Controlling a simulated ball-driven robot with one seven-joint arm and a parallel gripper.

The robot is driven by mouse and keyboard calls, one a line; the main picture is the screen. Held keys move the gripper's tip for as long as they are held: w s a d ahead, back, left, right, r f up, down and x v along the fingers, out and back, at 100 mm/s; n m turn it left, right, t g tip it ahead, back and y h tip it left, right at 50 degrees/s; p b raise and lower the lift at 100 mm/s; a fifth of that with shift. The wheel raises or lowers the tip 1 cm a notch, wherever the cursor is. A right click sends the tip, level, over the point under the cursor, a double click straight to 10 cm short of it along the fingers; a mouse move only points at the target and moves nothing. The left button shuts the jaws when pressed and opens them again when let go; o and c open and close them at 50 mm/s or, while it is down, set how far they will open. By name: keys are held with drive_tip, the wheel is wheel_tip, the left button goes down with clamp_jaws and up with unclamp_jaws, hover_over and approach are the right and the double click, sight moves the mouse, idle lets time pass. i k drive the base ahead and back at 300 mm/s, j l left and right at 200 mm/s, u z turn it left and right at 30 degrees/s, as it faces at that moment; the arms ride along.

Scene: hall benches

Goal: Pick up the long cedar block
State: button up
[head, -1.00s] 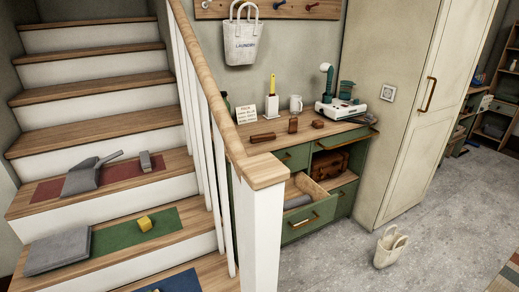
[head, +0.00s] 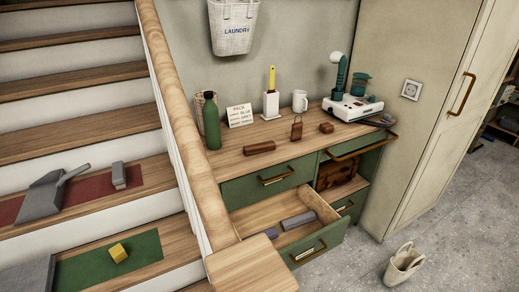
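The long cedar block (head: 259,147) is a reddish-brown bar lying flat near the front edge of the wooden top of the green cabinet (head: 290,152), above a shut drawer. Two other brown pieces are to its right: an upright one with a loop on top (head: 297,128) and a short block (head: 326,127). The long block is fully visible and nothing touches it. My gripper is not in view.
A green bottle (head: 212,121), a card (head: 239,115), a white holder (head: 271,104) and a mug (head: 300,101) stand behind. An open drawer (head: 285,235) juts out below, with grey items inside. The stair handrail (head: 178,110) rises at left. Grey floor is clear at right, except a bag (head: 403,264).

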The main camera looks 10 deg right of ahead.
sight(260, 148)
drive_tip(key=i+l, duration=0.4)
drive_tip(key=l, duration=0.15)
drive_tip(key=i+l, duration=0.35)
drive_tip(key=l, duration=0.15)
drive_tip(key=i+l, duration=0.4)
drive_tip(key=l, duration=0.15)
drive_tip(key=i+l+u, duration=0.2)
drive_tip(key=l+u, duration=0.2)
drive_tip(key=i+l+u, duration=0.15)
drive_tip(key=l+u, duration=0.2)
drive_tip(key=i+l+u, duration=0.1)
drive_tip(key=l+u, duration=0.3)
drive_tip(key=u, duration=0.5)
